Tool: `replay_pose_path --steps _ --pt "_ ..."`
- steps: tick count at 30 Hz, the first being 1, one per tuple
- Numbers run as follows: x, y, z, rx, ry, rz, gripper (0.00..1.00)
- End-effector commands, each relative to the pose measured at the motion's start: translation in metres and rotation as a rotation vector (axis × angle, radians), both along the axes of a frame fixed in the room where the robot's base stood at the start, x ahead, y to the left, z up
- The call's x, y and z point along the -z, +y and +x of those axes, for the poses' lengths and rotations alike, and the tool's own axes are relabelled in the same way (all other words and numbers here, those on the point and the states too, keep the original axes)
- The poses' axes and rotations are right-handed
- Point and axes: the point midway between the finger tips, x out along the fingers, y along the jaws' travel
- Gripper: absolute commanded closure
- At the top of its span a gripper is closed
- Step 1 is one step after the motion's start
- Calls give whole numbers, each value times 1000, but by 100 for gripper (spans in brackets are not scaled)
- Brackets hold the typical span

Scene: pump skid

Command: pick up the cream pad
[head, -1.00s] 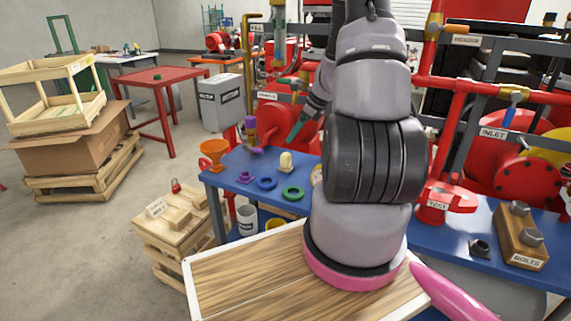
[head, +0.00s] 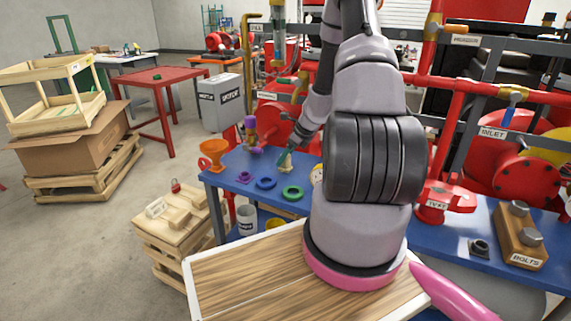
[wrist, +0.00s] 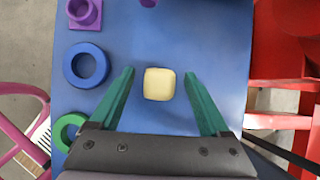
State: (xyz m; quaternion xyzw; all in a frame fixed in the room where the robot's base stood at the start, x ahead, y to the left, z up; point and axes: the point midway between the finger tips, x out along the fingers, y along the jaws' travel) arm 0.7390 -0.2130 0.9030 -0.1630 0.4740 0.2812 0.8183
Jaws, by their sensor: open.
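The cream pad (wrist: 159,84) is a small rounded block on the blue bench top (wrist: 205,45). In the wrist view it lies between the two green fingers of my gripper (wrist: 160,90), with a gap on each side. My gripper is open and touches nothing that I can see. In the head view my gripper (head: 285,155) is over the pad (head: 287,168) and partly covers it.
A blue ring (wrist: 87,65), a green ring (wrist: 70,131) and a purple flanged part (wrist: 84,12) lie left of the pad. An orange funnel (head: 213,152) stands at the bench's left end. Red pump parts (wrist: 290,45) stand to the right.

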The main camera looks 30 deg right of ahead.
Motion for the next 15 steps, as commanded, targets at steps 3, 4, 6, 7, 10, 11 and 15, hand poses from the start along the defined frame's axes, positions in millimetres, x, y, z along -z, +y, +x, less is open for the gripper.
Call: replay_pose_path --steps 3,4,6,7,10,11,15 --pt "2 1 1 0 0 0 20" --pt "2 1 1 0 0 0 20" --pt "2 1 1 0 0 0 20" --pt "2 1 1 0 0 0 20" --pt "2 1 1 0 0 0 58" --pt "2 1 1 0 0 0 70" --pt "2 1 1 0 0 0 100"
